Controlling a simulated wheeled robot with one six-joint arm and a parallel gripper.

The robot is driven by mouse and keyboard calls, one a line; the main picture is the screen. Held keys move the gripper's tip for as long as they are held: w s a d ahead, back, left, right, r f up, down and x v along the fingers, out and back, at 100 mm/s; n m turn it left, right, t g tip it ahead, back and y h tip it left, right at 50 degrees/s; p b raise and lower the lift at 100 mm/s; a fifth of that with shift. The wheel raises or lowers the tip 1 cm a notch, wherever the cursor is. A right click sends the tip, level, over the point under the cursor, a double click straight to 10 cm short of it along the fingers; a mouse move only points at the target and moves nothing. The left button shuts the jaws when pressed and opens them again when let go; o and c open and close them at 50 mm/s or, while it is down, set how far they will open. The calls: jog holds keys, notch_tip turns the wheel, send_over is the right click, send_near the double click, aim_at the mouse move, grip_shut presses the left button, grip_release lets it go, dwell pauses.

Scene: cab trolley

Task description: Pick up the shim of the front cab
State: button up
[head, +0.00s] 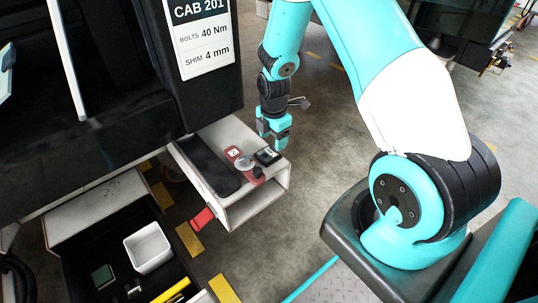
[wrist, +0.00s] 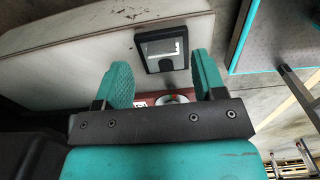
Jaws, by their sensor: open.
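A sign (head: 203,40) on the front cab reads CAB 201, bolts 40 Nm, shim 4 mm. I cannot tell for sure which is the shim. My gripper (head: 273,138) is open and points down over the black piece's end of the step. In the wrist view the black piece (wrist: 161,48) lies just beyond the open fingers (wrist: 163,76); the red items are partly hidden behind the gripper's body.
A dark pad lies on the step's left part. A red object (head: 202,218) is beside the step, low down. Open floor lies right of the step.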

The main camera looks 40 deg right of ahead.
aim_at(273, 146)
notch_tip(273, 146, down, 3)
jog(key=shift+s+b, duration=0.1)
jog(key=shift+b, duration=0.2)
jog(key=shift+c, duration=0.5)
jog(key=c, duration=0.9)
jog(key=shift+r, duration=0.1)
jog(key=shift+c, duration=0.2)
